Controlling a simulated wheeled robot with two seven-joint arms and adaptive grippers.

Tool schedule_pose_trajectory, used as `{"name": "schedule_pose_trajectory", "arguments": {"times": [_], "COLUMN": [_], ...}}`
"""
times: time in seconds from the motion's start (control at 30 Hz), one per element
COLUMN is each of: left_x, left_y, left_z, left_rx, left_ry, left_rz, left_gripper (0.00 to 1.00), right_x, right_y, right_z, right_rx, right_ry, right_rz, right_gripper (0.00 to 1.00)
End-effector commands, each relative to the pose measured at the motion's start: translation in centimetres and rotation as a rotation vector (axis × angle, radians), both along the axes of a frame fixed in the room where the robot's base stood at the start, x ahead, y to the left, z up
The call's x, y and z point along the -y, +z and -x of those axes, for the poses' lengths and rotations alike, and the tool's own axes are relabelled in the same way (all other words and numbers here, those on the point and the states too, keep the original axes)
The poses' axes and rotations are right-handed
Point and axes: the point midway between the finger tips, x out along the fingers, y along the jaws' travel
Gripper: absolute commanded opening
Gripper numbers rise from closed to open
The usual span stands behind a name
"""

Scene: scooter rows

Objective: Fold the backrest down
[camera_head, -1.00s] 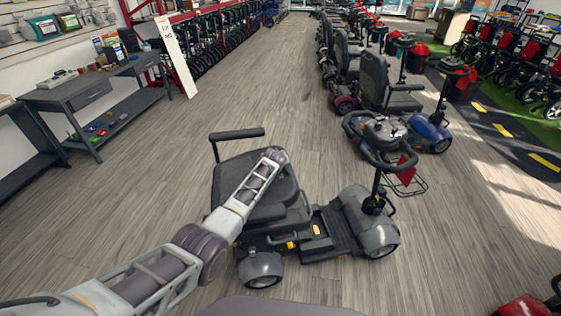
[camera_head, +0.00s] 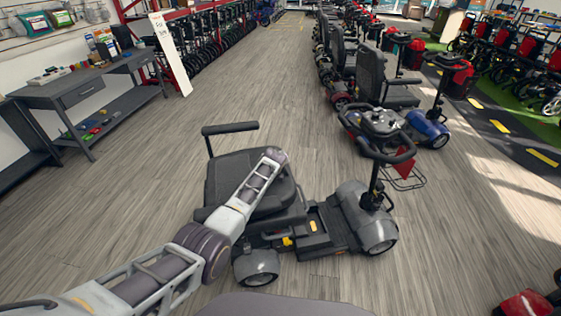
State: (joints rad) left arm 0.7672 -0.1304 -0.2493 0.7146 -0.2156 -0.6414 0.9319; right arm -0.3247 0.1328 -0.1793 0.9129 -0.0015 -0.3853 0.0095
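A grey mobility scooter (camera_head: 368,215) stands just in front of me, its handlebar (camera_head: 387,150) on the right. Its black seat area (camera_head: 228,172) shows as a broad, low, nearly flat panel. No upright backrest shows above it; I cannot tell whether the panel is the backrest lying on the seat or the seat itself. A raised armrest (camera_head: 230,128) is at the far side. My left arm crosses from the lower left over the seat area, covering part of it. The arm's visible end is a rounded link above the panel; contact is unclear. Neither gripper is visible.
A row of parked scooters with upright backrests, including a blue one (camera_head: 427,126), runs along the right. A dark workbench (camera_head: 62,96) stands at the left. Something red (camera_head: 525,304) is at the lower right corner. The wooden floor (camera_head: 240,75) between is clear.

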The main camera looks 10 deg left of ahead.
Motion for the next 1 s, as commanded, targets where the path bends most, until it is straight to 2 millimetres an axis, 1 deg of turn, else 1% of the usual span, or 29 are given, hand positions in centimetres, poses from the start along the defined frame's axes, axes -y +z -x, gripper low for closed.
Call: {"name": "schedule_pose_trajectory", "arguments": {"times": [0.03,0.43,0.47,0.6,0.83,1.0], "left_x": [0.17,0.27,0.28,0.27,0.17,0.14], "left_y": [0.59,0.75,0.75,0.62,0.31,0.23], "left_z": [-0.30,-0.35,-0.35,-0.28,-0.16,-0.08], "left_rx": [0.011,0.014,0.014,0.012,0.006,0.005], "left_ry": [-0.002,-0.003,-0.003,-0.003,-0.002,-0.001], "left_rz": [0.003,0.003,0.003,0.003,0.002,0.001], "left_gripper": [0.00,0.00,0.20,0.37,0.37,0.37], "right_x": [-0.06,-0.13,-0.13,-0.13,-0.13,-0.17], "right_y": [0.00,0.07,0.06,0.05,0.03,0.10], "right_z": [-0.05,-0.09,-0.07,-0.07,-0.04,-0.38], "right_rx": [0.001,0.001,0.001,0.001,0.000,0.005], "right_ry": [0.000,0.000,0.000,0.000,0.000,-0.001], "right_rz": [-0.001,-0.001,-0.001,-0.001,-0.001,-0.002], "right_gripper": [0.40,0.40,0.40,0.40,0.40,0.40]}}
